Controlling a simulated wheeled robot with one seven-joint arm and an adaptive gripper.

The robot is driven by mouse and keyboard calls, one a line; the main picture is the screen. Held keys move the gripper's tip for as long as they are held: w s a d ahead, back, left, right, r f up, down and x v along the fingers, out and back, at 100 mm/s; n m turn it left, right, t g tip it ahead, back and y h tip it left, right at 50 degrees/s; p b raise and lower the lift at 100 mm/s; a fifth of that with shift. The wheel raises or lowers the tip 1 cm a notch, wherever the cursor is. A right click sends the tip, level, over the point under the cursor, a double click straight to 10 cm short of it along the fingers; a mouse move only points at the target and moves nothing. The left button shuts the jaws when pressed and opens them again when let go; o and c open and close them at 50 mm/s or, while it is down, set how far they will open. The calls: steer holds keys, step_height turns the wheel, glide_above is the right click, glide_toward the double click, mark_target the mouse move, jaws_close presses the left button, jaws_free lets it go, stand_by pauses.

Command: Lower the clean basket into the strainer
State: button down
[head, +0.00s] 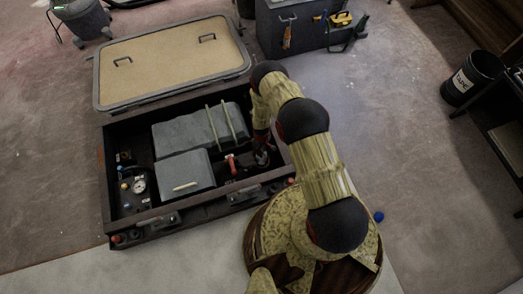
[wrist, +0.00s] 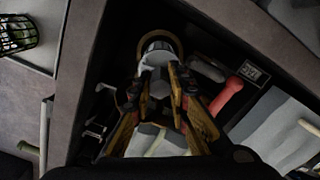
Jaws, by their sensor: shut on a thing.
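My gripper (wrist: 176,72) is shut on a pale grey, rounded thing (wrist: 153,60), which looks like the clean basket. The fingers hide much of it. A bronze-coloured ring (wrist: 177,42), apparently the strainer's rim, shows around and behind the held thing in the wrist view. I cannot tell how far the basket is inside the ring or whether they touch. In the head view my gripper (head: 262,157) reaches down into the right end of the open dark bay (head: 133,215); the basket and strainer are too small and covered to make out there.
A red handle (wrist: 229,97) stands close beside the strainer, also visible in the head view (head: 231,163). Grey boxes (head: 186,174) fill the bay's middle. A dark mesh basket with green matter (wrist: 17,34) sits outside the bay. The tan hatch lid (head: 170,65) lies behind.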

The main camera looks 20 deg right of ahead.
steer(key=shift+f, duration=6.2)
steer(key=c, duration=1.6)
jaws_free()
steer(key=shift+r, duration=0.15)
step_height(320, 180, up, 12)
steer(key=shift+f, duration=0.1)
